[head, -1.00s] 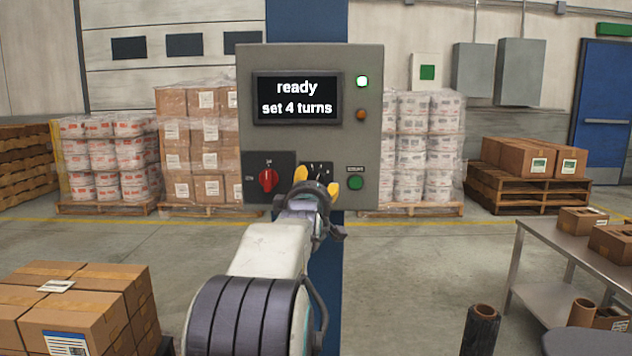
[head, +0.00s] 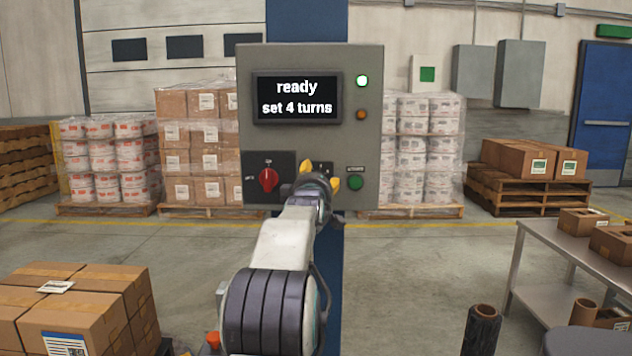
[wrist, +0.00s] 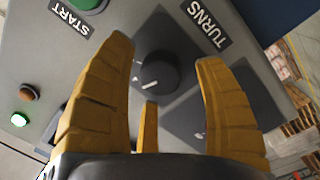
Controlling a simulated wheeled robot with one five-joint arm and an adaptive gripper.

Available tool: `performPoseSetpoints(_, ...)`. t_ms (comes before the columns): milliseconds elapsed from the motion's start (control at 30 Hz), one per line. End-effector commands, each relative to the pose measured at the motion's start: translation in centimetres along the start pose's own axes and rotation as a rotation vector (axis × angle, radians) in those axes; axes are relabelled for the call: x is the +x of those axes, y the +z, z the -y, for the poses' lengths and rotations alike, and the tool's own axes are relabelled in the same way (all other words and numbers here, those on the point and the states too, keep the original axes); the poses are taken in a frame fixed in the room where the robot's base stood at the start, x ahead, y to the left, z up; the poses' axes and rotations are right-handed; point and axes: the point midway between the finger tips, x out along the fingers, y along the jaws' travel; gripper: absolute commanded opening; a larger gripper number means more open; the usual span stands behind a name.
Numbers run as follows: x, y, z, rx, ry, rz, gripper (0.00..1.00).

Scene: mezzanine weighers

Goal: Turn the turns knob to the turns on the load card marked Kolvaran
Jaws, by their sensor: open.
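The turns knob (wrist: 160,72) is black and round with a white pointer line, on a dark plate beside a TURNS label (wrist: 207,25). In the wrist view it lies between the yellow fingers of my gripper (wrist: 166,52). The fingers are apart with gaps on both sides of the knob; contact cannot be told. In the head view my gripper (head: 325,176) is in front of the control box (head: 220,130) and hides the knob. The screen (head: 297,98) reads "ready" and "set 4 turns". No load card marked Kolvaran is readable.
A red rotary switch (head: 268,180) is left of my gripper, and a green button (head: 356,182) is close on its right. A green lamp (head: 362,81) glows above an amber one (head: 361,115). Boxes (head: 85,305) stand at front left, a metal table (head: 555,260) at right.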

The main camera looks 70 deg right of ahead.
Motion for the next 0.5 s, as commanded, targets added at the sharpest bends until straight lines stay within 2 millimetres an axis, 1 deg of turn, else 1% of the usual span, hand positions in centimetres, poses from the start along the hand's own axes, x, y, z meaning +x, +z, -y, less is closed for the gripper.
performPoseSetpoints(167, 0.49, 0.03, 0.04, 0.0, -0.001, 0.001, 0.64)
performPoseSetpoints(433, 0.52, 0.03, 0.04, 0.0, -0.001, 0.0, 0.64)
performPoseSetpoints(467, 0.52, 0.03, 0.04, 0.0, -0.001, 0.0, 0.66)
performPoseSetpoints(500, 0.52, 0.03, 0.04, 0.0, -0.001, 0.0, 0.62)
